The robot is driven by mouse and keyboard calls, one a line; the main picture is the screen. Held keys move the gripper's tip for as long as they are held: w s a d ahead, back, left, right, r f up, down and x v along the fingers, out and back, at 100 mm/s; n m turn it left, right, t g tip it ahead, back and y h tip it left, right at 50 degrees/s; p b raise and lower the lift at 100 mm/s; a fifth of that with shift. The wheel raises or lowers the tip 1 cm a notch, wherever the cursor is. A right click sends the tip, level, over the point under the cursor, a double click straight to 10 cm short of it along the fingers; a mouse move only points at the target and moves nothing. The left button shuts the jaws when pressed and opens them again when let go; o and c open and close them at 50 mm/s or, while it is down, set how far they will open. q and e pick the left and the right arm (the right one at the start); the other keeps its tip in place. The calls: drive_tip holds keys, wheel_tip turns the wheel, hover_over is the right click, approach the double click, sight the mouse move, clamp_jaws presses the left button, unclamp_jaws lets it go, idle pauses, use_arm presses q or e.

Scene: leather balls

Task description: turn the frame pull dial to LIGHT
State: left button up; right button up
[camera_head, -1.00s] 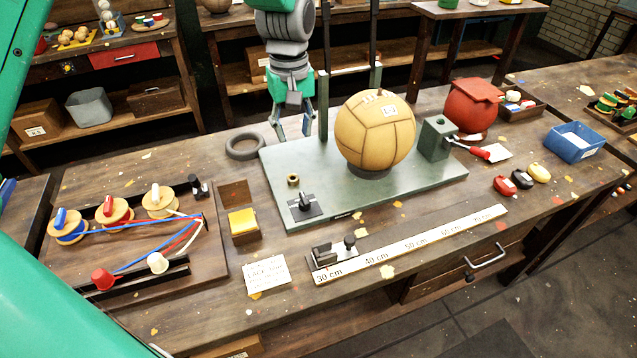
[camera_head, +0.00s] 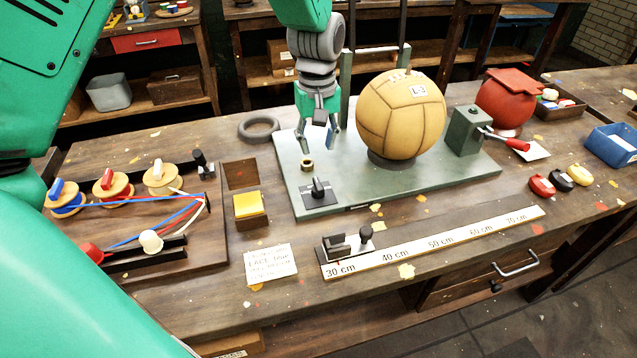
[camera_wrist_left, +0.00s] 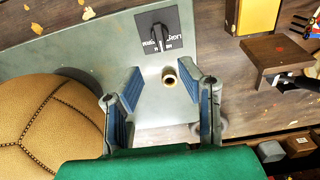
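The frame pull dial (camera_head: 318,190) is a black knob on a dark square plate at the front left corner of the green metal base (camera_head: 400,190). It also shows in the left wrist view (camera_wrist_left: 160,38), with white lettering too small to read surely. The knob's pointer runs roughly front to back. My left gripper (camera_head: 318,138) hangs behind and above the dial, above the base near a small brass ring (camera_head: 307,164). My right gripper is not in view.
A tan leather ball (camera_head: 400,115) stands on the base right of my left gripper. Frame uprights (camera_head: 345,85) rise behind it. A yellow block (camera_head: 249,205) in a wooden holder sits left of the dial. A ruler (camera_head: 440,243) lies in front.

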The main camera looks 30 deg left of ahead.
sight(318, 183)
use_arm(q)
wheel_tip(318, 183, down, 12)
drive_tip(key=shift+w+r, duration=0.1)
drive_tip(key=shift+r, duration=0.15)
clamp_jaws()
